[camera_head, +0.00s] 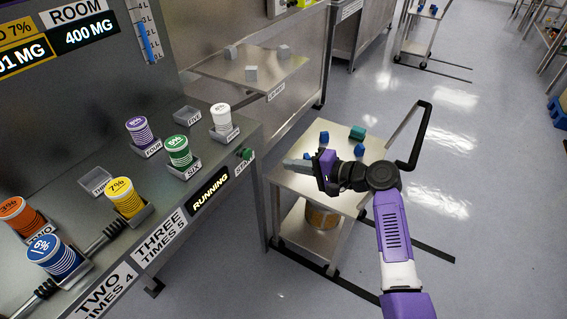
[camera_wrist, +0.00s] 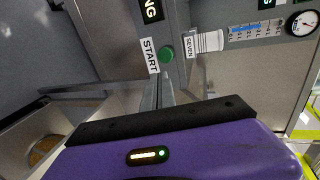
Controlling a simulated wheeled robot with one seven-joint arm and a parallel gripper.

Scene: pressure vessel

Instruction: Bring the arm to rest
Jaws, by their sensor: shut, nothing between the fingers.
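My gripper (camera_head: 298,163) is shut and empty at the end of my purple and white arm. It is held above the left part of a small metal cart (camera_head: 290,180), pointing left toward the vessel bench. In the wrist view the shut fingers (camera_wrist: 158,92) point toward the green START button (camera_wrist: 166,55), with a gap that I cannot measure. The button also shows in the head view (camera_head: 246,153), beside the lit RUNNING sign (camera_head: 210,190).
The bench carries several striped canisters, among them a white one (camera_head: 221,118), a green one (camera_head: 179,150) and a blue one (camera_head: 53,256). Two levers stick out at its front. Small blue blocks (camera_head: 324,137) and a teal block (camera_head: 357,132) lie on the cart.

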